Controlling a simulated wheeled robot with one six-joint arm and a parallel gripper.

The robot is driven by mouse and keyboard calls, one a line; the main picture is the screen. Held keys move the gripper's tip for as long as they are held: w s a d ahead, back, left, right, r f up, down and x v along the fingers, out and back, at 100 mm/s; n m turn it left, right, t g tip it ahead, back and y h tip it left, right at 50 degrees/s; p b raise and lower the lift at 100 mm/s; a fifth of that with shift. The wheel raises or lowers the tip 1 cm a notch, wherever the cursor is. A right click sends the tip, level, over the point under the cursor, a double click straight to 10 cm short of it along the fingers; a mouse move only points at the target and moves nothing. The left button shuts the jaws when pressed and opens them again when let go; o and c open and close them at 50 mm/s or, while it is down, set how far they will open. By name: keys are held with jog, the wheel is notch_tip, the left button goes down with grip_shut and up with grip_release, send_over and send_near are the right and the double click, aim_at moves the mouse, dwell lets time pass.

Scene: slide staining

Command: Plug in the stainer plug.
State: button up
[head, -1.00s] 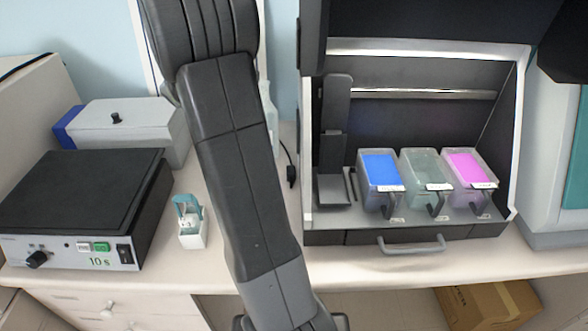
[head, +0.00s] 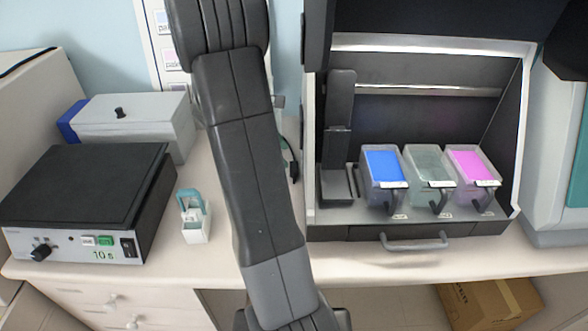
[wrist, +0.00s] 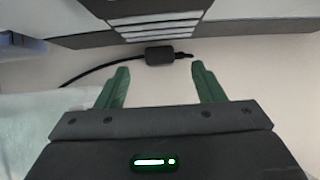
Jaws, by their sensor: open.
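The stainer plug (wrist: 160,55) is a small black block on a black cable. In the wrist view it lies on the pale bench top, ahead of my gripper (wrist: 158,82) and between the lines of its two green fingers. The fingers are open, with nothing between them, and the plug is apart from them. In the head view part of the black cable (head: 292,165) shows just right of my arm, which hides much of that spot. The stainer (head: 420,232) stands right of it with its front open. I see no socket that I can make out.
Blue, clear and pink trays (head: 384,168) stand inside the stainer. On the left are a black-topped heater box (head: 85,190), a grey box (head: 140,115) and a small white-and-teal holder (head: 194,230). Bare bench lies around the plug in the wrist view.

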aim_at(293, 164)
jog(key=x, duration=0.5)
jog(key=shift+d+p, duration=0.1)
jog(key=shift+p, duration=0.25)
jog(key=c, duration=1.1)
jog(key=shift+a+r, duration=0.25)
jog(key=shift+r, duration=0.05)
notch_tip(293, 164, up, 6)
jog(key=a+b, duration=0.2)
jog(key=a, duration=1.7)
jog(key=shift+a+b, duration=0.35)
